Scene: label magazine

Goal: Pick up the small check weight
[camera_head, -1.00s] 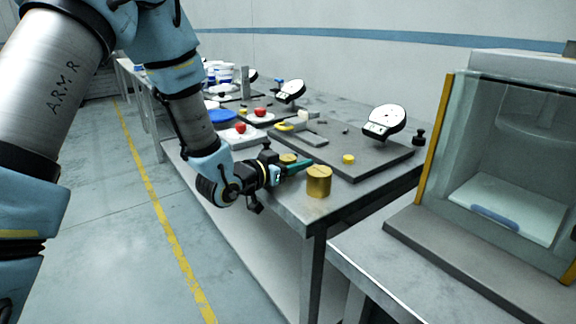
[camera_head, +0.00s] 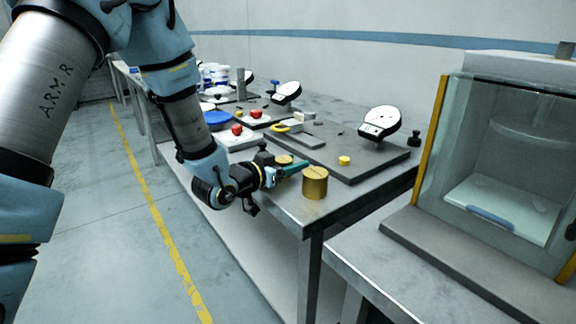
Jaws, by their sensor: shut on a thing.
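The small check weight (camera_head: 284,159) is a short brass cylinder near the table's front edge. Only its upper part shows, above the green fingers of my gripper (camera_head: 292,168). My gripper reaches in from the left, low over the table edge, and is shut on this weight. The fingers hide its lower part, so I cannot tell whether it touches the table. A larger brass weight (camera_head: 314,184) stands upright just right of the fingertips, near the table corner.
A dark mat (camera_head: 350,172) behind my gripper bears a small yellow piece (camera_head: 344,160) and a round white dial (camera_head: 380,123). A black weight (camera_head: 414,139) stands at the back right. A glass-walled cabinet (camera_head: 505,150) fills the right. Red and blue items stand farther left.

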